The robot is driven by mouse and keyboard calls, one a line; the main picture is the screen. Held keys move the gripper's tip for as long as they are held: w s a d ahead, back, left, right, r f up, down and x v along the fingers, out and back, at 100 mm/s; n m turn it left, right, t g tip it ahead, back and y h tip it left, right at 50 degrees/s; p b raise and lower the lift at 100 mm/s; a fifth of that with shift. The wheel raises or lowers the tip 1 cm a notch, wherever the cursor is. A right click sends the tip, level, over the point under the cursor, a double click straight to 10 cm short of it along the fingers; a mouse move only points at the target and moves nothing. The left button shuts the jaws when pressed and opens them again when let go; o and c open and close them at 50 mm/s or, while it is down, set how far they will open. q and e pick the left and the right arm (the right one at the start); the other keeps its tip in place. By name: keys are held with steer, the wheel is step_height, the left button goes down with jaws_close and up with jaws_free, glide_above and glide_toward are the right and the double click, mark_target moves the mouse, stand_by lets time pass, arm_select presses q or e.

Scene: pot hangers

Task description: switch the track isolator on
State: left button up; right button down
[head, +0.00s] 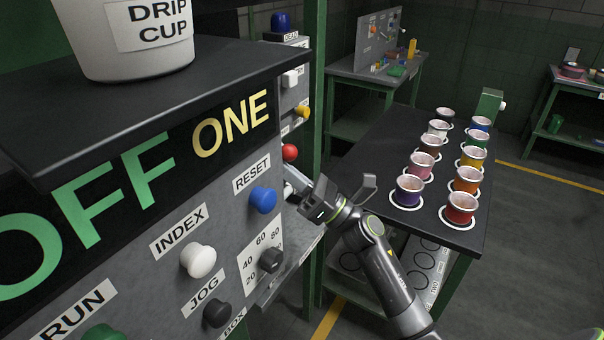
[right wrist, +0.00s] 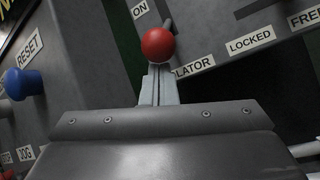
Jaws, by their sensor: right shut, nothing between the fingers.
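The isolator's red ball knob (head: 289,152) stands out from the grey side panel, beyond the blue RESET button. In the right wrist view the red ball (right wrist: 158,44) is just past my fingertips. An ON label (right wrist: 139,9) is at its upper left, and a partly hidden label ending in LATOR (right wrist: 194,64) is to its right. My right gripper (head: 291,188) is shut and empty, just below the ball in the head view; its fingertips (right wrist: 160,80) point at the ball. I cannot tell whether they touch it. My left gripper is not in view.
The control panel with the blue RESET button (head: 263,199), white INDEX button (head: 198,260) and black dial (head: 271,260) is close at left. A yellow knob (head: 302,112) is above the red ball. A black table (head: 375,150) with several paint pots stands at right.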

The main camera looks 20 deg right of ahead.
steer(key=shift+w+a+r, duration=0.15)
steer(key=shift+a, duration=0.05)
stand_by(0.3)
